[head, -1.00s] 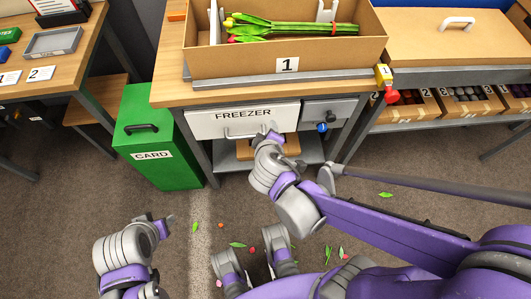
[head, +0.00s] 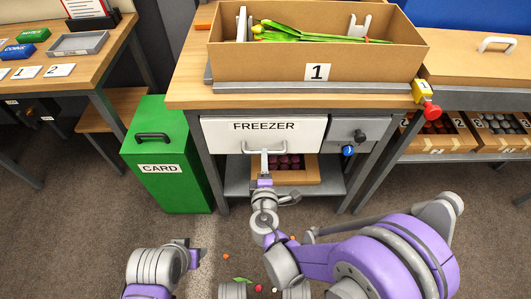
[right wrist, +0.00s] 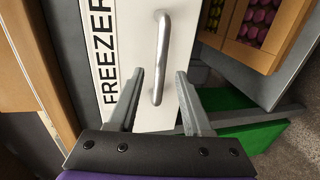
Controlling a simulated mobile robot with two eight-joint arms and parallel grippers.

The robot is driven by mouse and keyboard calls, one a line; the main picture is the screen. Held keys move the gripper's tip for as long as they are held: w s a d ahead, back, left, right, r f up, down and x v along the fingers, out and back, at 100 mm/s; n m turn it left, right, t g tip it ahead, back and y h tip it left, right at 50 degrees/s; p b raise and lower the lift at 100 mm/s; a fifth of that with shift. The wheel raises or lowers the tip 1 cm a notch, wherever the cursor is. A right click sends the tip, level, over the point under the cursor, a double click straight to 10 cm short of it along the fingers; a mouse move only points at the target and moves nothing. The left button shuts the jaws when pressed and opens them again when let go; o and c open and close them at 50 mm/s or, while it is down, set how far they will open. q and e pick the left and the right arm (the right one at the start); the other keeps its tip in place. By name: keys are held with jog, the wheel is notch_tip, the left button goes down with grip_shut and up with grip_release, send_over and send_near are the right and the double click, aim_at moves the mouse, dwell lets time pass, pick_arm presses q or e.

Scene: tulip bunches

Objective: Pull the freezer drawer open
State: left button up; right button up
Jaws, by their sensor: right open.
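The freezer drawer (head: 220,128) has a white front lettered FREEZER under the wooden bench, and looks shut. Its silver bar handle (head: 281,147) runs across the lower front; it also shows in the right wrist view (right wrist: 161,60). My right gripper (head: 264,158) is open in front of the handle's middle. In the right wrist view, its two fingers (right wrist: 159,75) lie on either side of the handle, with a gap on each side. My left gripper (head: 192,253) is low at the left, away from the drawer; its fingers are too unclear to read.
A green CARD bin (head: 165,190) stands left of the drawer. Below is a shelf with a crate (head: 300,177). Open floor lies in front, with scattered petals and leaves.

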jog(key=shift+x, duration=2.2)
jog(key=shift+c, duration=0.3)
grip_shut()
